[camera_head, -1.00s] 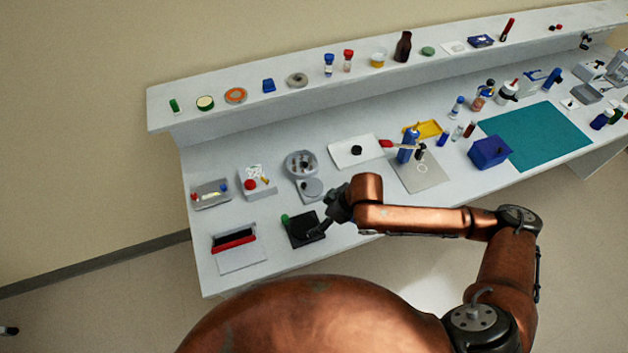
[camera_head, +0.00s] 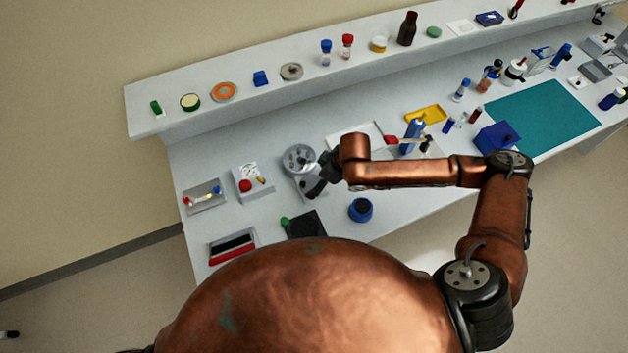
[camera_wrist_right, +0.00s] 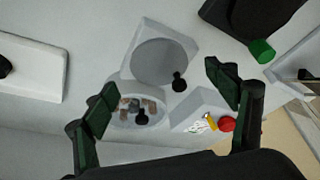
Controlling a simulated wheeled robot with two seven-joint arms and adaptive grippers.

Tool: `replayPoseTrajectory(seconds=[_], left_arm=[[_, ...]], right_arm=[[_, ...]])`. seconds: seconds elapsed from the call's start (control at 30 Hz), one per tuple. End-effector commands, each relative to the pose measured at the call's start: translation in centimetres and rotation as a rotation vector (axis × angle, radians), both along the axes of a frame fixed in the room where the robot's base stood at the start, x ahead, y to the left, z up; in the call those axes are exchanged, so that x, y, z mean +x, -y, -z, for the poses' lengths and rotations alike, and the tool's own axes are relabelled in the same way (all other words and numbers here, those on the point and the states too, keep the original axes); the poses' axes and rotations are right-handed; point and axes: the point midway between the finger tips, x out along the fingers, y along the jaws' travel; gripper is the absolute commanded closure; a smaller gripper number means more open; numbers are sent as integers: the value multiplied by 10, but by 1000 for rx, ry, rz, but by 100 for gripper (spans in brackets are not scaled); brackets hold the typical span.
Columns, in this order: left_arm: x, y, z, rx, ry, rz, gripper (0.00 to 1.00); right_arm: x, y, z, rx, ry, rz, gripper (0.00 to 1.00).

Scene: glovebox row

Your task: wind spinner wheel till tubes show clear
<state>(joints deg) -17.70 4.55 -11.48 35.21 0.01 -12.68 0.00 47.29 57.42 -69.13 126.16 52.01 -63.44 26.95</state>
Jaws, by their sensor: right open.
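The spinner shows in the right wrist view as a round bowl (camera_wrist_right: 122,119) with several brownish tubes (camera_wrist_right: 137,106) around a black centre knob. Beside it is a grey box with a round grey wheel (camera_wrist_right: 162,62); a black handle knob (camera_wrist_right: 180,83) stands at the wheel's edge. In the head view the bowl (camera_head: 297,158) is partly beside my right gripper (camera_head: 318,183), which covers much of the wheel. My right gripper is open and empty; its fingers (camera_wrist_right: 163,90) frame the spinner from either side, with the handle knob between them, apparently untouched. My left gripper is out of view.
A white box with a red knob (camera_head: 245,186) stands left of the spinner. A black pad with a green knob (camera_head: 307,225) and a blue jar (camera_head: 361,210) are nearer the front edge. A white tray (camera_head: 366,134) lies to the right.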

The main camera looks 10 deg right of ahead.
Motion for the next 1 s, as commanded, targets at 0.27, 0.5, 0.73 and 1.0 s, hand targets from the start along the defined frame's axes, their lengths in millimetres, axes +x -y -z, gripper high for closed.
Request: replayPoseTrajectory(seconds=[0.27,0.5,0.73,1.0], left_arm=[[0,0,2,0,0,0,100],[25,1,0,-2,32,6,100],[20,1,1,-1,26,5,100],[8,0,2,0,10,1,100]], right_arm=[[7,-10,29,0,-1,0,21],[8,-10,32,0,0,-1,21],[7,-10,32,0,0,-1,31],[8,-10,31,0,0,0,50]])
